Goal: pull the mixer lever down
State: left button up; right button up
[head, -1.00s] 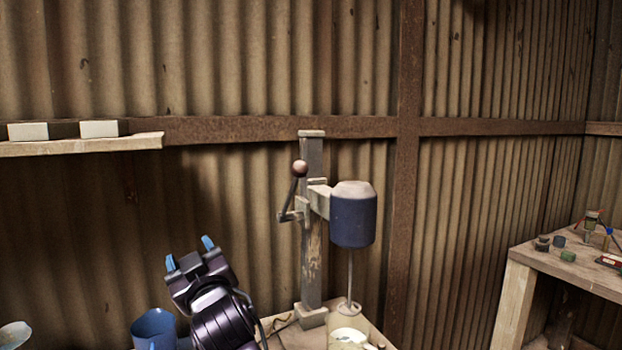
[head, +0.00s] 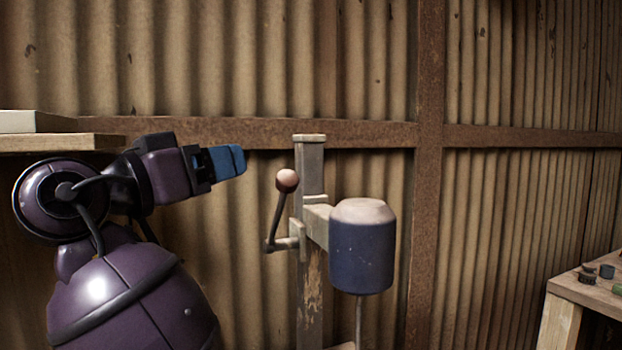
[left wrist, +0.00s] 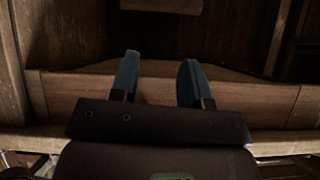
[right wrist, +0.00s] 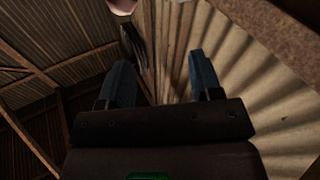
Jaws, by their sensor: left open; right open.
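The mixer lever (head: 277,217) is a thin dark rod with a round reddish-brown knob (head: 287,180) on top. It stands up, slightly tilted, at the left side of the mixer's post (head: 312,190). The blue mixer head (head: 362,250) hangs to the right of the post. My right gripper (head: 228,162) is left of the knob, a little higher in the picture, and points right toward it without touching. In the right wrist view the gripper (right wrist: 158,72) is open and empty, with a pinkish round thing, probably the knob, at the top edge. My left gripper (left wrist: 158,78) is open and empty.
A wooden shelf (head: 95,142) with a pale block (head: 35,121) is on the wall behind my right arm. A wooden table (head: 590,292) with small objects stands at the right. Corrugated wall (head: 240,240) lies behind the mixer. Wooden boards show below my left gripper.

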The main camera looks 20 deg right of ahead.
aim_at(288, 185)
pick_arm(q)
jog(key=shift+d+f+b, duration=0.1)
jog(key=shift+b, duration=0.2)
pick_arm(e)
jog(key=d+m+g, duration=0.1)
jog(key=d, duration=0.2)
jog(key=d+f+m+g, duration=0.1)
jog(key=d, duration=0.3)
jog(key=w+d+f+m+g, duration=0.1)
jog(key=d, duration=0.3)
jog(key=shift+w+d+f+g, duration=0.15)
jog(key=shift+d+g, duration=0.1)
jog(key=shift+g, duration=0.15)
grip_shut()
jog(key=shift+s+f, duration=0.25)
jog(key=shift+f, duration=0.15)
pick_arm(q)
jog(key=shift+f, duration=0.35)
pick_arm(e)
jog(key=shift+s+f+m, duration=0.35)
jog(key=shift+s+m, duration=0.25)
jog(key=shift+s, duration=0.05)
